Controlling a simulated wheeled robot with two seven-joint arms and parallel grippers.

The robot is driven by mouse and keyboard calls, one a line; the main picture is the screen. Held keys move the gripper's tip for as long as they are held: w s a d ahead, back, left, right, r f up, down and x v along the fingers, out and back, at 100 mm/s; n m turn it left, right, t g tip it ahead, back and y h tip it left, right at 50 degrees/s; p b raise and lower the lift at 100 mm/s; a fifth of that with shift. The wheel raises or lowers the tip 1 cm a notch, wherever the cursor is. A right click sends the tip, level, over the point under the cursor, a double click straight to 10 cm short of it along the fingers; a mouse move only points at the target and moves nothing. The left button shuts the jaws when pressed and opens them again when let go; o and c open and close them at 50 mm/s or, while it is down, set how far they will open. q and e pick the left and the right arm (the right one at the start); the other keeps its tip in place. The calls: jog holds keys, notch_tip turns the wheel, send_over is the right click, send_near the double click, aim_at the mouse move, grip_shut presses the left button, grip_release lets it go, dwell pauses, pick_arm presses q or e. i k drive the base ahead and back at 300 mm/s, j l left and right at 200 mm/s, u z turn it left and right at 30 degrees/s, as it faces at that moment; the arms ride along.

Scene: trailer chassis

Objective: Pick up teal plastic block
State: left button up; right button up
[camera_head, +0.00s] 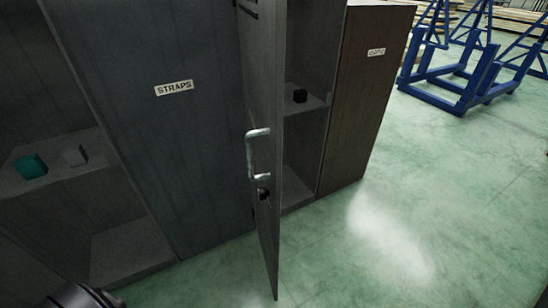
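The teal plastic block (31,167) sits on a shelf (66,172) inside the open dark cabinet at the left. A small grey block (75,155) sits on the same shelf, just to its right and apart from it. A dark rounded part of what may be my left arm shows at the bottom left edge, below and in front of the cabinet. No fingertips of either gripper are visible in the head view.
A cabinet door (261,150) with a pale handle stands open in the middle. The closed panel labelled STRAPS (174,88) is between. Blue metal frames (459,69) stand back right. The green floor (420,210) at right is clear.

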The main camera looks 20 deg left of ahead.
aim_at(32, 167)
jog(key=u, duration=2.55)
